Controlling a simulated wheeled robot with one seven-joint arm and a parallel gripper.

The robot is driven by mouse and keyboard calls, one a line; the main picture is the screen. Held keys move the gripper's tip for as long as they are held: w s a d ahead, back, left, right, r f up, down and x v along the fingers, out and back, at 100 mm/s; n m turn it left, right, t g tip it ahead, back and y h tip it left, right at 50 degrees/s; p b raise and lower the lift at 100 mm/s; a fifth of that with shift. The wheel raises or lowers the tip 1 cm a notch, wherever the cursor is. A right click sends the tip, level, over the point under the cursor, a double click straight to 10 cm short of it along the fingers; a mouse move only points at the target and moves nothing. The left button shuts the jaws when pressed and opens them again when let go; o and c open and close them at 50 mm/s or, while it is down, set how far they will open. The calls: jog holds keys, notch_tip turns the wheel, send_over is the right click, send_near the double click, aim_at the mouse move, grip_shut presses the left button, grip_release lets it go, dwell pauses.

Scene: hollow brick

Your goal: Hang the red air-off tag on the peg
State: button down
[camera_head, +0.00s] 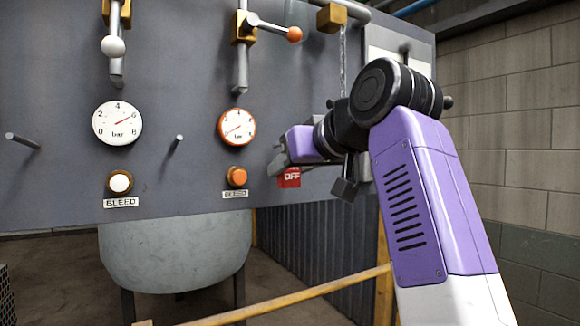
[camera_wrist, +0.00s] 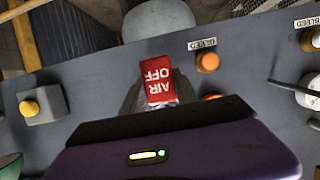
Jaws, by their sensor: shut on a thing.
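The red air-off tag (camera_head: 289,178) is held at the tip of my gripper (camera_head: 279,162), in front of the panel, right of the orange-rimmed gauge. In the wrist view the tag (camera_wrist: 160,52) shows white letters, upside down, and stands out between the fingers (camera_wrist: 158,92). My gripper is shut on it. Two bare pegs stick out of the panel: one between the gauges (camera_head: 176,142) and one at the far left (camera_head: 22,140). The peg between the gauges appears at the right of the wrist view (camera_wrist: 295,88). The tag is apart from both pegs.
The panel (camera_head: 70,60) carries a white gauge (camera_head: 117,122), an orange-rimmed gauge (camera_head: 237,128), a white button (camera_head: 120,182), an orange button (camera_head: 237,176) and valve levers above. A yellow rail (camera_head: 290,298) crosses below.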

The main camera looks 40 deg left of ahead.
jog(key=c, duration=0.9)
grip_release()
jog(key=shift+o, duration=0.2)
